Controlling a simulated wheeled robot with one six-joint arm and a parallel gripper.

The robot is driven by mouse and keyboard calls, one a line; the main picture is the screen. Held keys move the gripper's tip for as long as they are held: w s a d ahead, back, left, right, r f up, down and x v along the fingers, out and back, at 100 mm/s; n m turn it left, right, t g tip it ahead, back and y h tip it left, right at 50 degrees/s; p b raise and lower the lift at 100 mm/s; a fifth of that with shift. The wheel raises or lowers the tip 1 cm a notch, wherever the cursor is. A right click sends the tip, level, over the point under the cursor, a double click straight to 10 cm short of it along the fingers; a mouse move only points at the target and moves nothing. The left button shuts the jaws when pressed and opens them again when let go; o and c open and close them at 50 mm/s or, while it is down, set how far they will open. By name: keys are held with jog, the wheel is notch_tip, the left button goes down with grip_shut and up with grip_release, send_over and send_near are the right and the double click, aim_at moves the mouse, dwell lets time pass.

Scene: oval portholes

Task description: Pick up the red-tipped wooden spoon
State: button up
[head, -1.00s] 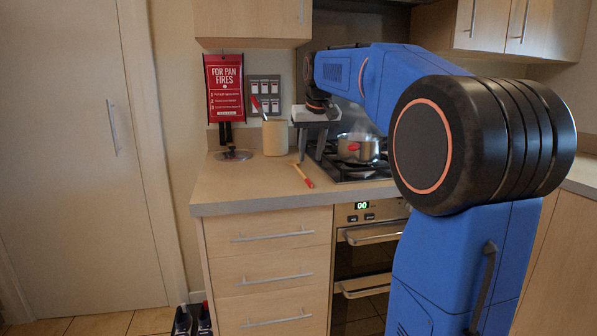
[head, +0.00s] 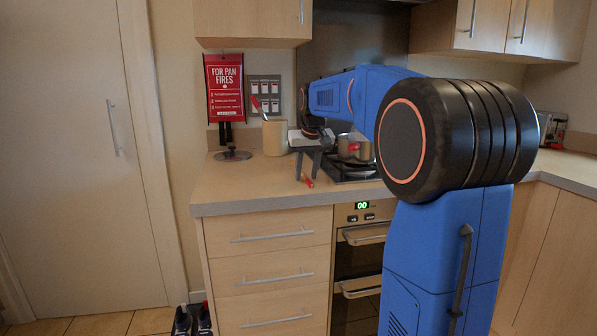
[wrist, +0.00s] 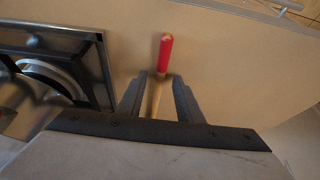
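The wooden spoon lies on the counter; in the wrist view its red tip (wrist: 165,52) points away from my gripper and its pale wooden shaft runs back between the fingers. In the head view the red tip (head: 308,181) shows just below my gripper (head: 307,172). In the wrist view my gripper (wrist: 160,92) is open, with one finger on each side of the shaft and a gap to each. The far part of the spoon is hidden under the gripper body.
A gas hob with a steel pot (head: 352,148) stands right of the gripper. A beige utensil jar (head: 275,137) and a glass lid (head: 233,155) stand at the back left. A red fire-blanket pouch (head: 225,88) hangs on the wall. The counter's front left is clear.

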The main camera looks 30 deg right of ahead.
jog(key=shift+c, duration=0.6)
grip_shut()
notch_tip(320, 180, up, 10)
